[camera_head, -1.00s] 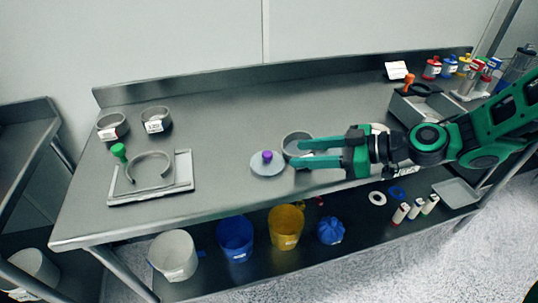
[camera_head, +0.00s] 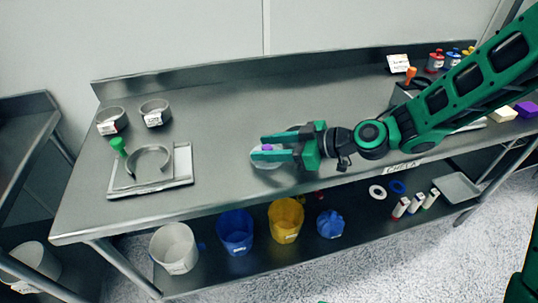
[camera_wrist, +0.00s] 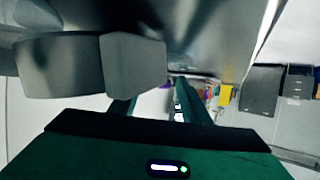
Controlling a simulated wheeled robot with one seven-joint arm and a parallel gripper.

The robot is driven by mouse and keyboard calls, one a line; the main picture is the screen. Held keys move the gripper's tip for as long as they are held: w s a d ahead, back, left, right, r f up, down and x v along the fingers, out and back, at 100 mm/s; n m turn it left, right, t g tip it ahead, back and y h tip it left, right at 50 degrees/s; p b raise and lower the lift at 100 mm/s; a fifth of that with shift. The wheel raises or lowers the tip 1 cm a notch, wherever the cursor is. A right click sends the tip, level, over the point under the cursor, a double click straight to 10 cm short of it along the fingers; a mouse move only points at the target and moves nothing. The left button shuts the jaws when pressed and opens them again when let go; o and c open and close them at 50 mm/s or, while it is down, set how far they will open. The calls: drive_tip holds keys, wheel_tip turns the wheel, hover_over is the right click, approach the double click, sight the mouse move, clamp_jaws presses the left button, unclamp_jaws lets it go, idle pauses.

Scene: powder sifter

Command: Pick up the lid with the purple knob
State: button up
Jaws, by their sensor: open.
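My gripper (camera_head: 258,147) is open, reaching in from the right with a finger on either side of the knob in the head view. I cannot tell how high the fingers are above the lid. A grey metal ring beside the lid is mostly hidden behind my gripper. The wrist view shows my green gripper body, and I cannot make out the lid there.
A white tray (camera_head: 118,189) with a ring and a green-knobbed part stands at the left. Two labelled rings (camera_head: 154,114) stand behind it. Buckets sit on the lower shelf, including a yellow one (camera_head: 286,223). The table between the tray and my gripper is clear.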

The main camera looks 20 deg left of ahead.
clamp_jaws()
idle(0.3)
